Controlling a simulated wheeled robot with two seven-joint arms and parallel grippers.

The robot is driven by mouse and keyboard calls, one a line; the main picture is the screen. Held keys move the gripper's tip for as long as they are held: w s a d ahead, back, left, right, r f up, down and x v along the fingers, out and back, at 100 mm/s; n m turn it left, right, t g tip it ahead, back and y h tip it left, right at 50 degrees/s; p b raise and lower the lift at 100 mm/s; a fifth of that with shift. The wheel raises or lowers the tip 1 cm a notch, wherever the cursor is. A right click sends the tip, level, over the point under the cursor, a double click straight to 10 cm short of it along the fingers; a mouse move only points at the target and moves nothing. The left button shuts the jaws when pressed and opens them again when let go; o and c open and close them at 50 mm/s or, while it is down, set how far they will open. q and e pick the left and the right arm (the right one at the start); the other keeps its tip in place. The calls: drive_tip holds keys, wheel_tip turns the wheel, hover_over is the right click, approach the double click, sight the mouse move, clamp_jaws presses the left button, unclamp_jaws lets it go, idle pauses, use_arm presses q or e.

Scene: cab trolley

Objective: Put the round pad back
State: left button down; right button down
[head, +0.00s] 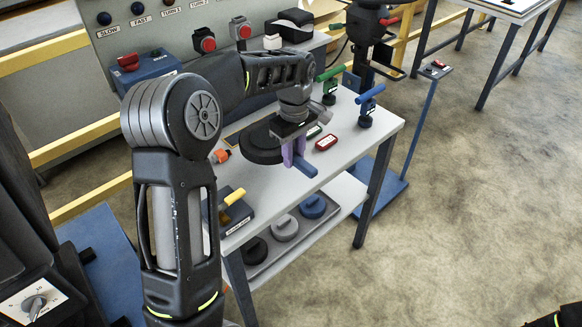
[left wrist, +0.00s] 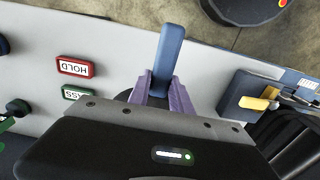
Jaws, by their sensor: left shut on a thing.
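My left gripper (head: 294,153) is over the front part of the white table, with its purple fingers shut on a blue bar (head: 304,167). In the left wrist view the blue bar (left wrist: 168,55) sticks out between the fingers (left wrist: 165,92). A large black round disc (head: 261,145) is on the table just left of the gripper; I cannot tell whether the bar is joined to it. Round pads with raised grips sit on the lower shelf: black (head: 255,250), grey (head: 285,228) and blue (head: 313,206).
A red HOLD block (head: 326,142) and a green PASS block (left wrist: 75,93) lie right of the gripper. Green-handled (head: 331,82) and blue-handled (head: 367,104) tools stand farther right. A yellow-handled block (head: 235,205) is at the table's left end. A control panel (head: 180,35) rises behind.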

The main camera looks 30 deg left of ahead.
sight(294, 178)
use_arm(q)
drive_tip(key=shift+f, duration=0.1)
wheel_tip(294, 178, down, 5)
drive_tip(key=shift+r, duration=0.1)
drive_tip(key=c, duration=1.2)
unclamp_jaws()
drive_tip(key=shift+o, duration=0.2)
wheel_tip(294, 178, up, 12)
drive_tip(key=shift+f, duration=0.1)
drive_tip(key=shift+s, duration=0.1)
idle(0.4)
